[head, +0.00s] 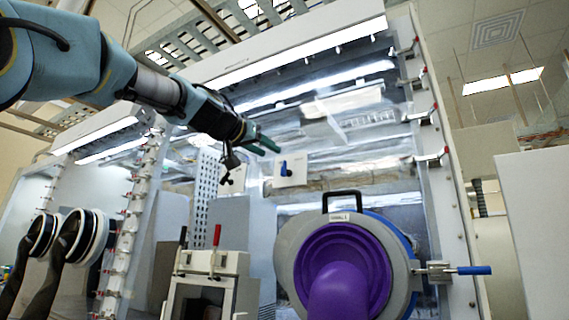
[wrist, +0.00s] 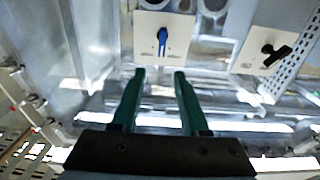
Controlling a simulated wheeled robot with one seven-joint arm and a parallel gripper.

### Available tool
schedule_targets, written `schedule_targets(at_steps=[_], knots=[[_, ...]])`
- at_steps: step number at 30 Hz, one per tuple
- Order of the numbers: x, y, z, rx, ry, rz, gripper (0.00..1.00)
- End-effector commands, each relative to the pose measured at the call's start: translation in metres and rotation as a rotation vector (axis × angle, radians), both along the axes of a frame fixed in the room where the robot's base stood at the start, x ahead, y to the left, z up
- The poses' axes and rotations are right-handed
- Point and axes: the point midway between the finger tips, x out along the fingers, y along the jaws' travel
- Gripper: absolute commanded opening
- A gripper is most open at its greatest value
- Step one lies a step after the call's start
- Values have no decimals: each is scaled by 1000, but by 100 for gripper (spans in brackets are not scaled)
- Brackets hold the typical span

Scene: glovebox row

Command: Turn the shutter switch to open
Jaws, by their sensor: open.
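Two rotary switches are on the glovebox front; I cannot read which one is the shutter switch. One has a blue handle (wrist: 162,38) on a white plate (wrist: 184,30), and the blue handle also shows in the head view (head: 284,168). The other has a black handle (wrist: 274,54) on a second white plate (wrist: 255,62), and it shows in the head view (head: 229,179) left of the blue one. My gripper (wrist: 160,73) is open and empty. Its green fingers are apart, and the blue handle appears beyond the gap between them, not touched. In the head view my gripper (head: 268,147) is above the blue switch.
A round port with a purple cover (head: 345,275) and black handle projects at lower right. A small box with a red lever (head: 216,237) stands left of it. Clamps (head: 425,115) line the glovebox's right edge. Black gloves (head: 62,260) hang at far left.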

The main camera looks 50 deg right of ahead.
Motion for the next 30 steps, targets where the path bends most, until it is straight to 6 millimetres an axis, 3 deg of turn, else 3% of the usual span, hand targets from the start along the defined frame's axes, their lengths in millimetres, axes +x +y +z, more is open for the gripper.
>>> schedule_targets(at_steps=[15, 21, 29, 30], knots=[[23, -84, 2, 4, 2, 2, 45], [26, -95, 0, 4, 1, 3, 45], [27, -96, -1, 3, 1, 3, 45], [27, -96, -1, 3, 1, 3, 42]])
